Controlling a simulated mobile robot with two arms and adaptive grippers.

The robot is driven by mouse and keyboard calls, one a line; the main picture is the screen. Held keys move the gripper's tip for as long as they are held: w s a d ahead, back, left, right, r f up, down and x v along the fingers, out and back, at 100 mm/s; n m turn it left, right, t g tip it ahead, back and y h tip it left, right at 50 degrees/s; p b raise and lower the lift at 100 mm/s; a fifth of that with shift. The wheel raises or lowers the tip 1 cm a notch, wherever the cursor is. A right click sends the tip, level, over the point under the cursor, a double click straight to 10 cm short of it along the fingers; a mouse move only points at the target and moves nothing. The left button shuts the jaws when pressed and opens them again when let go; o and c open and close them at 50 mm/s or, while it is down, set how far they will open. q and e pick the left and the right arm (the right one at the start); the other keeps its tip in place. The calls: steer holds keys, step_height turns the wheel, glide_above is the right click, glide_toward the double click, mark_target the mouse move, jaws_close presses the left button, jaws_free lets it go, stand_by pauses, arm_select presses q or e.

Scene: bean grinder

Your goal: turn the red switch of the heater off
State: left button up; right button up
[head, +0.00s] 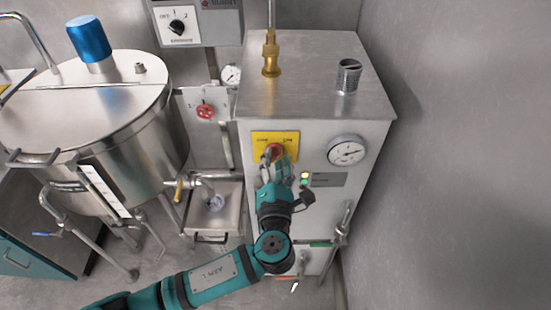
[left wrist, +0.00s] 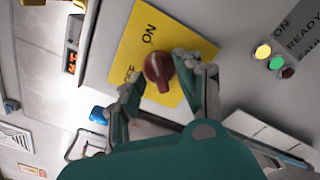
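The red switch (head: 277,151) sits on a yellow plate (head: 262,137) on the front of the grey metal heater (head: 315,90). In the left wrist view the red switch (left wrist: 158,70) is a knob with a light mark, with "ON" above it and a partly hidden "OFF" label at its lower left. My left gripper (head: 275,166) is at the switch, its fingers on either side of the knob. The right finger looks very close to the knob; a small gap shows at the left finger. Contact is unclear. My right gripper is not in view.
Green and yellow lamps (head: 304,179) and a pressure gauge (head: 346,150) are right of the switch. A brass fitting (head: 271,55) and a short pipe (head: 348,76) stand on top of the heater. A steel kettle (head: 100,110) and a red valve wheel (head: 205,111) are to the left.

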arm_select(q)
steer(key=shift+w, duration=0.15)
steer(key=shift+c, duration=0.4)
jaws_close()
